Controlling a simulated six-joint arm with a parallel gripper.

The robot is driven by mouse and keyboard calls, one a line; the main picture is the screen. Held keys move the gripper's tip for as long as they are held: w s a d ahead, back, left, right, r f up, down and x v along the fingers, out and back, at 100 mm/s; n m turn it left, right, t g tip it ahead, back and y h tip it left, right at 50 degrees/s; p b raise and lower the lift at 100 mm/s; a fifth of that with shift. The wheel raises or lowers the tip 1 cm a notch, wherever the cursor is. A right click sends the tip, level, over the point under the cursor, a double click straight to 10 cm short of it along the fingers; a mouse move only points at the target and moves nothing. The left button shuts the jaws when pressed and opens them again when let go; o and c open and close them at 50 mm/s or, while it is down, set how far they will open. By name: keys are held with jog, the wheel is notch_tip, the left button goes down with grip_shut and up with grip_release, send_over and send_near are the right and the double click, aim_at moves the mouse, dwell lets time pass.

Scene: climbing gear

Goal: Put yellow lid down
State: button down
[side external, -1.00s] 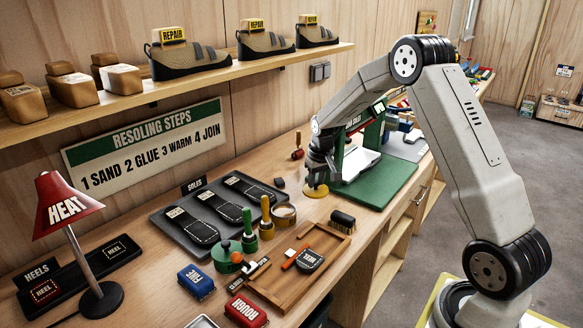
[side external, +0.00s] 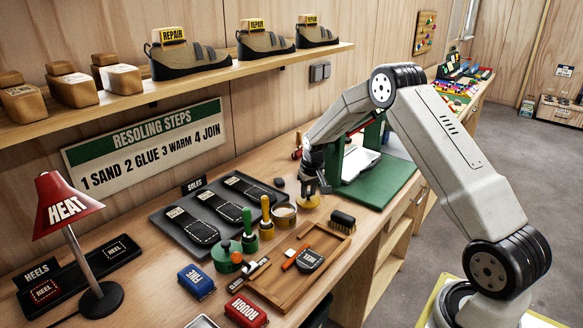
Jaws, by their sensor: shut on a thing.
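The yellow lid (side external: 307,203) is a small round disc right of the open tin, low over the wooden bench. My gripper (side external: 313,190) points down over it and is shut on its top part. I cannot tell whether the lid touches the bench. The open round tin (side external: 283,215) stands just left of it, with a pale inside.
A brush (side external: 342,221) and a wooden tray (side external: 318,238) lie in front of the lid. A green mat (side external: 378,186) with a press frame is to the right. The sole tray (side external: 180,232) and a yellow-handled tool (side external: 265,208) are to the left.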

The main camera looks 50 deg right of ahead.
aim_at(311, 203)
jog(key=shift+f, duration=0.7)
jog(key=shift+f, duration=0.15)
jog(key=shift+c, duration=2.2)
grip_release()
notch_tip(311, 203, up, 12)
jog(key=s, duration=0.1)
jog(key=shift+s+a, duration=0.35)
